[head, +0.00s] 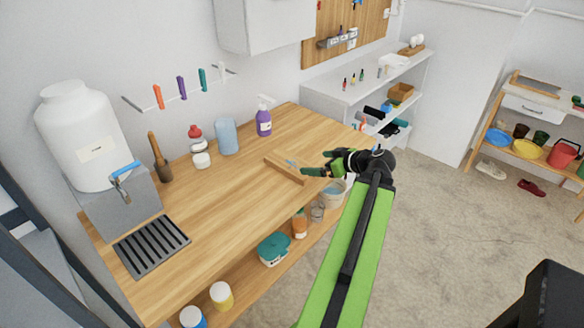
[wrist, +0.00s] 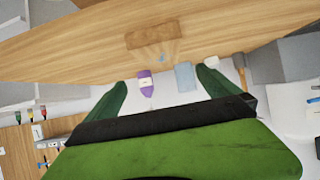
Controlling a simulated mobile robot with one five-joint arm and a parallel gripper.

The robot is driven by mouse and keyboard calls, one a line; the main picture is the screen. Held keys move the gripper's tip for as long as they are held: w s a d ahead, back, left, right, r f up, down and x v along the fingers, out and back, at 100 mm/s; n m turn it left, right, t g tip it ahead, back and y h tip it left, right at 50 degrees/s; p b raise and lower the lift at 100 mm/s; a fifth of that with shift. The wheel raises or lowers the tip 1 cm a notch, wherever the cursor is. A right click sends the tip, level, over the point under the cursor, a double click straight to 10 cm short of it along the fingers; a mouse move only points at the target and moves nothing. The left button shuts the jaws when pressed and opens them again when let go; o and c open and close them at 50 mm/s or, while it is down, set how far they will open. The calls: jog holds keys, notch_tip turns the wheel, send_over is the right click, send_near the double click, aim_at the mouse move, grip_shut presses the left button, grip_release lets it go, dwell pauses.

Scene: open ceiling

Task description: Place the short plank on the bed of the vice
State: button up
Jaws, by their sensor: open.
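A short brown plank (head: 284,170) lies on the wooden worktop (head: 225,205), near its front edge. It also shows at the top of the wrist view (wrist: 148,35). A small light-blue item lies right beside it, too small to identify. My gripper (head: 305,177) is to the right of the plank in the head view, with its dark green fingers pointing toward it. In the wrist view, the fingers are spread wide and empty (wrist: 162,78), and the plank is beyond the tips, apart from them. I cannot make out a vice in either view.
A purple spray bottle (head: 264,120), a blue cylinder (head: 227,137) and a red-capped bottle (head: 196,135) stand along the back of the worktop. A large white dispenser (head: 85,135) and dark drip grate (head: 152,246) are at left. The middle of the worktop is clear.

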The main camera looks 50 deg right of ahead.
jog(key=b, duration=0.3)
send_near(291, 163)
jog(key=x, duration=0.4)
jog(key=shift+d+f, duration=0.1)
jog(key=shift+f, duration=0.15)
jog(key=shift+w+f, duration=0.1)
jog(key=shift+w, duration=0.4)
jog(key=b+x, duration=0.3)
jog(key=x, duration=0.1)
jog(key=shift+w+f, duration=0.15)
jog(key=shift+f, duration=0.25)
jog(key=shift+w, duration=0.3)
jog(key=c, duration=1.8)
jog(key=shift+o, duration=0.2)
jog(key=shift+r, duration=0.1)
jog(key=shift+r, duration=0.1)
